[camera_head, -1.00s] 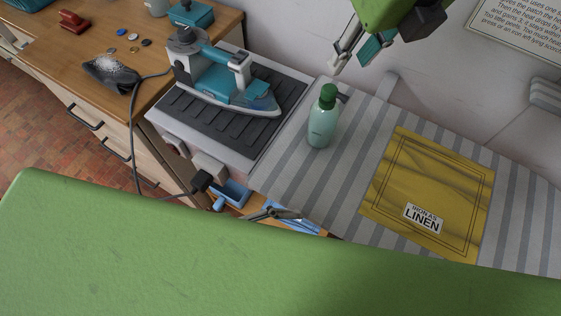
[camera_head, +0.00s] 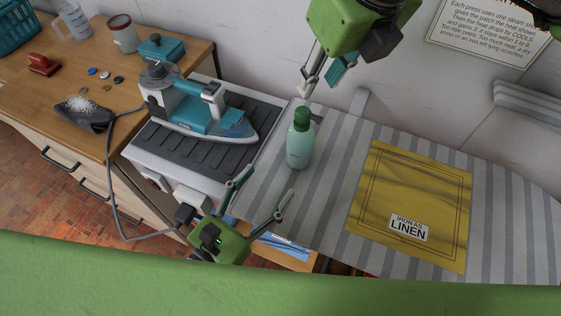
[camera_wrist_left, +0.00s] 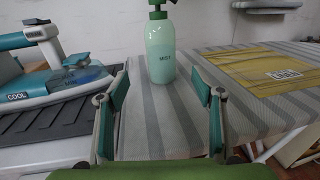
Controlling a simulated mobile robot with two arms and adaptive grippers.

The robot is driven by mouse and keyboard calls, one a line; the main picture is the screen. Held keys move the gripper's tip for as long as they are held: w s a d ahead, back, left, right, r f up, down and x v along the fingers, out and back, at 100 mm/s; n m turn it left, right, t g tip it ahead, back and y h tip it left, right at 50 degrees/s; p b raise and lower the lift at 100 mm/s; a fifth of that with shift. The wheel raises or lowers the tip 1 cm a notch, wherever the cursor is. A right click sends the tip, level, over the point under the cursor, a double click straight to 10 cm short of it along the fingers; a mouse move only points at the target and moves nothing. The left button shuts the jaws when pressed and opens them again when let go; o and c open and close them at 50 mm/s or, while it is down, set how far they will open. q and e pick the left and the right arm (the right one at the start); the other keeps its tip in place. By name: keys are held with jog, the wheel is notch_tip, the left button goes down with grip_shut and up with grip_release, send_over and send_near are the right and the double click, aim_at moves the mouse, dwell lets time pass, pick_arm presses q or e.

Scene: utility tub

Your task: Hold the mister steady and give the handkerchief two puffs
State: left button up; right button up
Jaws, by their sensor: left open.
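The mister (camera_head: 300,147), a pale green bottle with a darker green top, stands upright on the striped ironing board.
A teal iron (camera_head: 200,105) rests on a dark ribbed stand left of the mister, its cord looping down nearby. A wooden counter (camera_head: 50,70) at left holds a tin, a teal box and coins. The wall is close behind the striped board (camera_head: 330,165).

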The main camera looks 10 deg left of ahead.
aim_at(293, 153)
pick_arm(q)
jog(key=x, duration=1.3)
jog(key=shift+d+r, duration=0.1)
jog(key=c, duration=1.4)
pick_arm(e)
grip_shut()
